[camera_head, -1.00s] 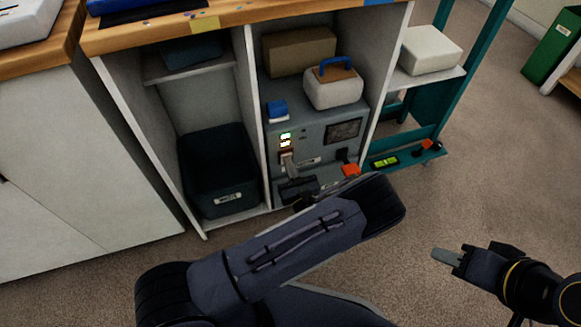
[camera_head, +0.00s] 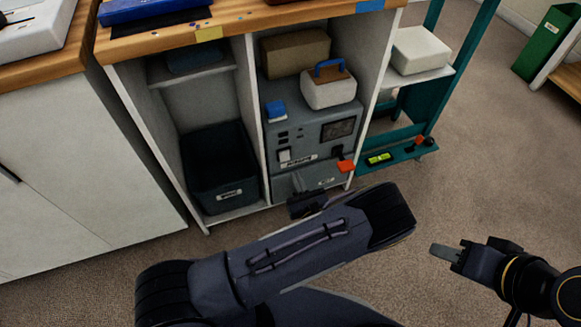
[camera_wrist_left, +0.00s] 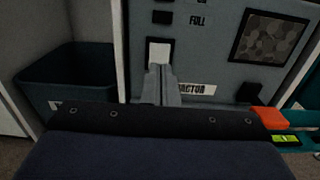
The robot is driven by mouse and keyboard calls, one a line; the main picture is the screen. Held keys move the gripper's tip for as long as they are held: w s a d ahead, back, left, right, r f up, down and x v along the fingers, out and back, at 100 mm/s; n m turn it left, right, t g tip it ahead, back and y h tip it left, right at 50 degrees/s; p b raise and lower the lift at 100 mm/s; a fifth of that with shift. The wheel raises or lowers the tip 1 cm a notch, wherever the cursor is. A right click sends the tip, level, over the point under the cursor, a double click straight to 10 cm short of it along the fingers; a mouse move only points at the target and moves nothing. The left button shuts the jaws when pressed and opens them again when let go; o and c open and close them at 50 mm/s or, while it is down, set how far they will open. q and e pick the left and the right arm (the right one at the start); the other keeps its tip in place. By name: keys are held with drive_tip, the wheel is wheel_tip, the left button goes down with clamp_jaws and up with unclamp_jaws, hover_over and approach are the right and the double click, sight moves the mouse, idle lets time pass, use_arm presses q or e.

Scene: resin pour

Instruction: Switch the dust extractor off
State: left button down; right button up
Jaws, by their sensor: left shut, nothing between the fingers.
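The dust extractor (camera_head: 318,128) is a grey box in the right-hand cabinet bay. Its small panel lamps (camera_head: 283,135) look dark. A pale rocker switch (camera_head: 284,156) sits below them; in the left wrist view the switch (camera_wrist_left: 158,52) shows just beyond my fingertips. My left gripper (camera_wrist_left: 160,72) is shut and empty, pointing at the switch; the wrist view does not settle whether it touches. In the head view its body is low in front of the extractor, partly hidden by my forearm. My right gripper (camera_head: 446,252) is over the floor at right, its jaw gap unclear.
An orange-red part (camera_head: 346,166) juts from the extractor's lower right. A box with a blue handle (camera_head: 328,88) and a brown box (camera_head: 296,53) rest on top. A dark bin (camera_head: 218,170) fills the left bay. A divider (camera_head: 250,115) stands between the bays.

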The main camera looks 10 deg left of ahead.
use_arm(q)
drive_tip(key=v, duration=0.6)
drive_tip(key=shift+r+p, duration=0.4)
drive_tip(key=shift+p, duration=0.05)
drive_tip(key=s+a+r+n+g+y, duration=0.2)
drive_tip(key=a+r+n+g+y, duration=0.1)
drive_tip(key=a+r+n+g, duration=0.55)
drive_tip(key=s+a+r+n+g+h, duration=0.35)
drive_tip(key=s+r+n+h, duration=0.2)
drive_tip(key=s+n, duration=0.2)
drive_tip(key=s+a+r+n+g+h, duration=0.2)
drive_tip(key=s+r+n+g+h, duration=0.2)
drive_tip(key=s+r+n+h, duration=0.25)
drive_tip(key=s+r+n+t+h+p, duration=0.1)
drive_tip(key=r+n+t+h+p, duration=0.1)
drive_tip(key=r+p, duration=1.3)
drive_tip(key=s+d+r+n+t+h+p, duration=0.1)
drive_tip(key=r+n+p, duration=0.5)
drive_tip(key=r+p, duration=1)
wheel_tip(320, 180, up, 6)
drive_tip(key=s+t+h, duration=0.1)
drive_tip(key=t+h, duration=0.1)
drive_tip(key=t, duration=0.1)
drive_tip(key=shift+s+r+t, duration=0.2)
drive_tip(key=shift+t, duration=0.1)
